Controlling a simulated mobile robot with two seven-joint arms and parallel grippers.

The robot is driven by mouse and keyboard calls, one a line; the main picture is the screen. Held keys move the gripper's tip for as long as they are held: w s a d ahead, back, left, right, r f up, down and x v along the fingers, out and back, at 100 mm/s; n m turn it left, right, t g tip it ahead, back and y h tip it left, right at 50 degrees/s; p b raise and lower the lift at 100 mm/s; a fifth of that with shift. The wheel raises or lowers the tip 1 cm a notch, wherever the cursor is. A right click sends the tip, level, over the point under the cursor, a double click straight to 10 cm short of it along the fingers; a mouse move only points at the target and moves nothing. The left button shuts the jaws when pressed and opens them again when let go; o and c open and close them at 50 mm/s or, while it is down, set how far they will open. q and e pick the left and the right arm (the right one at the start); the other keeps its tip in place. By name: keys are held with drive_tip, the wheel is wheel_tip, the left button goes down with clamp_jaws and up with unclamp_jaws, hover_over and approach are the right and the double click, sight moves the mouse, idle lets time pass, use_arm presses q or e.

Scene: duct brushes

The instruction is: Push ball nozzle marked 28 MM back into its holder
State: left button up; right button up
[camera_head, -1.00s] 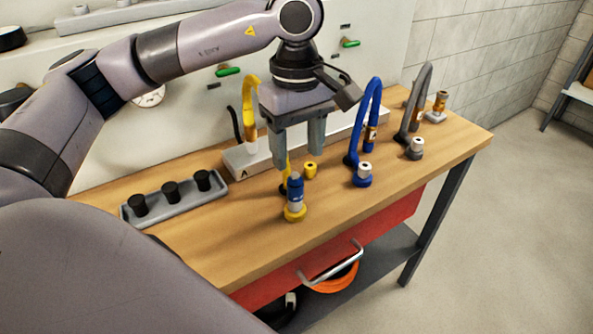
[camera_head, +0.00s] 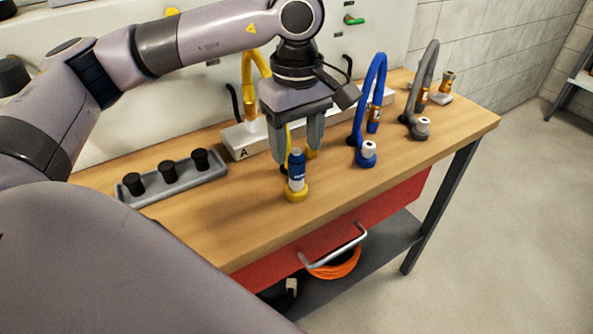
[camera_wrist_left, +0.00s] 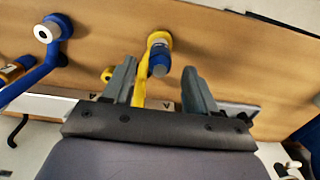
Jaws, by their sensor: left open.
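A nozzle with a blue top and a white band (camera_head: 297,172) stands upright in a yellow ring holder (camera_head: 296,195) on the bench. Its small lettering is too small to read. My left gripper (camera_head: 295,153) points down, open and empty, with its fingers on either side of the nozzle's top in the head view. In the left wrist view, the blue nozzle (camera_wrist_left: 158,62) and its yellow holder (camera_wrist_left: 160,39) appear between and beyond the open fingertips (camera_wrist_left: 158,72). I cannot tell whether a finger touches it. My right gripper is not in view.
Yellow, blue (camera_head: 375,75) and grey hoses arch behind. A grey tray (camera_head: 150,191) with black pegs lies left. The front of the wooden bench (camera_head: 250,235) is clear.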

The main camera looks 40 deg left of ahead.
sight(297, 153)
use_arm(q)
wheel_tip(297, 153, down, 3)
drive_tip(key=shift+f+b, duration=0.1)
drive_tip(key=shift+b, duration=0.9)
drive_tip(key=shift+f+b, duration=0.45)
drive_tip(key=shift+f, duration=0.1)
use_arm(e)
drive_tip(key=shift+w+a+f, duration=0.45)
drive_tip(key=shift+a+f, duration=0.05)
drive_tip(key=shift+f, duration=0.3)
use_arm(q)
drive_tip(key=shift+b, duration=0.3)
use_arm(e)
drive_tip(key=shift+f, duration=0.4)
use_arm(q)
clamp_jaws()
drive_tip(key=shift+r, duration=0.1)
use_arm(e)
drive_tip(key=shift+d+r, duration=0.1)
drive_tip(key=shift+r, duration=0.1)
use_arm(q)
drive_tip(key=shift+r, duration=0.1)
